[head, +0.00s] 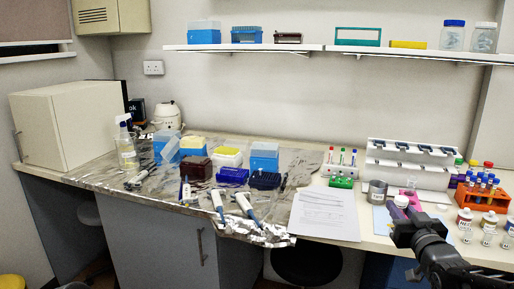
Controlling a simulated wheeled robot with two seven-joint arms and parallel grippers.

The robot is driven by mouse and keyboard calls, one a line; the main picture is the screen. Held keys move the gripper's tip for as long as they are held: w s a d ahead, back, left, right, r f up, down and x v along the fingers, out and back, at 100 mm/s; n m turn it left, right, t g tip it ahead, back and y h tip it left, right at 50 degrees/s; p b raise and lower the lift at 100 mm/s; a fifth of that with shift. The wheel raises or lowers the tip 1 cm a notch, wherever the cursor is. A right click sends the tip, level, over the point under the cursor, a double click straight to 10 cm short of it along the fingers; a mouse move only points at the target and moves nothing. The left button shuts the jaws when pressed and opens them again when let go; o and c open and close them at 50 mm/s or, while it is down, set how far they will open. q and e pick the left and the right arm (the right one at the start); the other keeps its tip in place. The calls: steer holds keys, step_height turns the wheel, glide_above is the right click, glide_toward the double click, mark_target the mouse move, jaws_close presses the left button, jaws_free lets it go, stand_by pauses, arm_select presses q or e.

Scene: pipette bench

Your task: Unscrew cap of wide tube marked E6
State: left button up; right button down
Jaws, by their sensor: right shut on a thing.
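My right gripper (401,222) comes in from the lower right, over the right part of the bench. Whether the fingers are on the cap or the body is not clear. My left gripper is not in view.
An orange rack (482,195) of tubes and several small bottles crowd the right. A white pipette stand (408,172) is behind. Paper sheets (325,213) lie left.

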arm_select(q)
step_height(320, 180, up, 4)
steer(key=p, duration=0.3)
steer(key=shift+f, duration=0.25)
arm_select(e)
steer(key=s+a+f, duration=0.4)
steer(key=a+f, duration=1.2)
steer(key=f, duration=0.1)
steer(key=shift+s+a+f+y, duration=0.2)
steer(key=shift+a+y, duration=0.1)
steer(key=shift+a, duration=0.1)
steer(key=s+a+f+n+g+y, duration=0.2)
steer(key=s+a+f+n+y, duration=0.1)
steer(key=a, duration=0.4)
steer(key=s+a+f+n+g+y, duration=0.2)
steer(key=s+a+f+n+y, duration=0.1)
steer(key=s+a+n+y, duration=0.2)
steer(key=s+a+y, duration=0.2)
steer(key=a+y, duration=0.1)
steer(key=shift+s+a+f+y, duration=0.2)
steer(key=shift+s+f+y, duration=0.05)
steer(key=shift+f+y, duration=0.1)
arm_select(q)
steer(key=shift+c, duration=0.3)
